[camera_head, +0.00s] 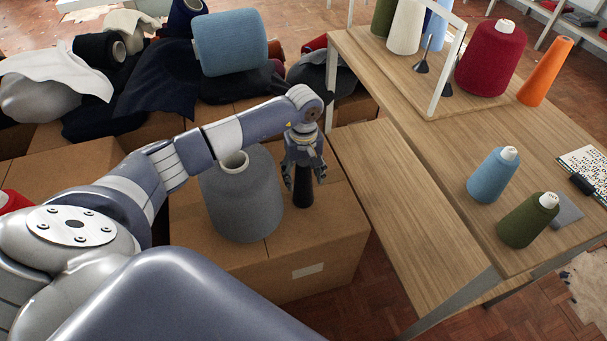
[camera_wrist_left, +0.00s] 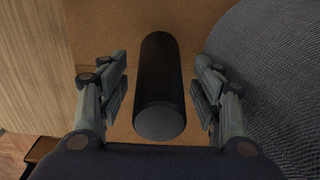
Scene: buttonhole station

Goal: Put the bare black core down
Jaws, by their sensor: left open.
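The bare black core (camera_head: 303,187) stands upright on a closed cardboard box (camera_head: 315,262), just right of a large grey cone of yarn. My left gripper (camera_head: 304,170) is right above it, pointing down, with its fingers around the core's upper part. In the left wrist view the core (camera_wrist_left: 160,90) lies between the two open fingers of the gripper (camera_wrist_left: 160,95), with a gap on each side. The core's base rests on the cardboard as far as I can see. My right gripper is not in view.
The grey yarn cone (camera_head: 242,200) stands close beside the gripper, and it fills the right of the wrist view (camera_wrist_left: 280,80). A wooden table (camera_head: 395,215) borders the box on the right, bearing a blue cone (camera_head: 492,177) and a green cone (camera_head: 526,221). Fabrics and yarn lie behind.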

